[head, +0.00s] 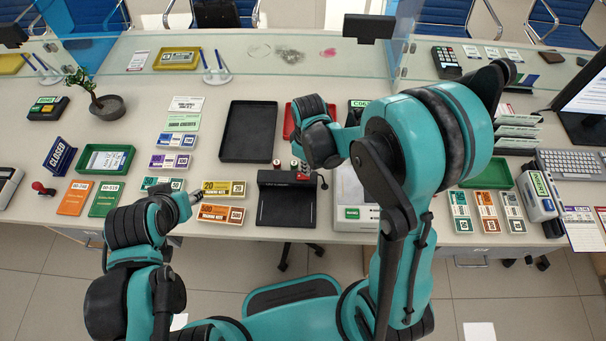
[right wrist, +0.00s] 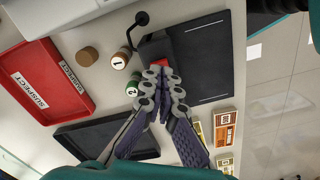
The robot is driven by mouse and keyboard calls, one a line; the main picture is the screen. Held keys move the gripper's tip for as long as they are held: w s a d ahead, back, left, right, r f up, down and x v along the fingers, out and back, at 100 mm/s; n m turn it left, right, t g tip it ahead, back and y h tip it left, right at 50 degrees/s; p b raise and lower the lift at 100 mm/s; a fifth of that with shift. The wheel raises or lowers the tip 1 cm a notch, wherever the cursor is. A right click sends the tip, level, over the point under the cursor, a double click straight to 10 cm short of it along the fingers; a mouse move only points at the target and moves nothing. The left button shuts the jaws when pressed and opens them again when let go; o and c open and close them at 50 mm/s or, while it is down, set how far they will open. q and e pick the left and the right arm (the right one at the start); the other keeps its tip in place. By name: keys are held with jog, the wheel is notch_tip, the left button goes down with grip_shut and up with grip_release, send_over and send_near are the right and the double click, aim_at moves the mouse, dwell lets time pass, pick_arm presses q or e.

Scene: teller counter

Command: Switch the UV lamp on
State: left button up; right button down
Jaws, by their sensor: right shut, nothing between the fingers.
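The UV lamp (head: 287,203) is a black unit with a flat bed at the counter's front edge. A small red switch (head: 303,176) sits on its rear housing. In the right wrist view, the lamp (right wrist: 205,60) lies beyond my fingers and part of the red switch (right wrist: 158,62) shows just past the tips. My right gripper (right wrist: 165,75) is shut and empty, its tips close to the switch; I cannot tell whether they touch it. My left gripper (head: 195,197) is low by the banknote bundles, too small to tell its opening.
Numbered stamps (right wrist: 121,59) stand close beside the lamp's housing. A black tray (head: 248,131) and a red suspect tray (right wrist: 42,80) lie behind. Banknote bundles (head: 223,188) lie left of the lamp, and a white machine (head: 352,190) stands right. A glass screen (head: 240,58) crosses the back.

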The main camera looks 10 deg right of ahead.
jog(key=shift+f+b, duration=0.9)
jog(key=shift+f, duration=0.15)
dwell(0.8)
jog(key=shift+r, duration=0.1)
jog(key=shift+r+p, duration=2.6)
jog(key=shift+r, duration=0.9)
jog(key=s+d+r+m+t+b, duration=0.4)
jog(key=s+r+m+t+b, duration=0.3)
jog(key=s, duration=0.3)
jog(key=shift+s+d+m, duration=0.15)
jog(key=shift+d+m, duration=0.2)
jog(key=shift+m, duration=0.55)
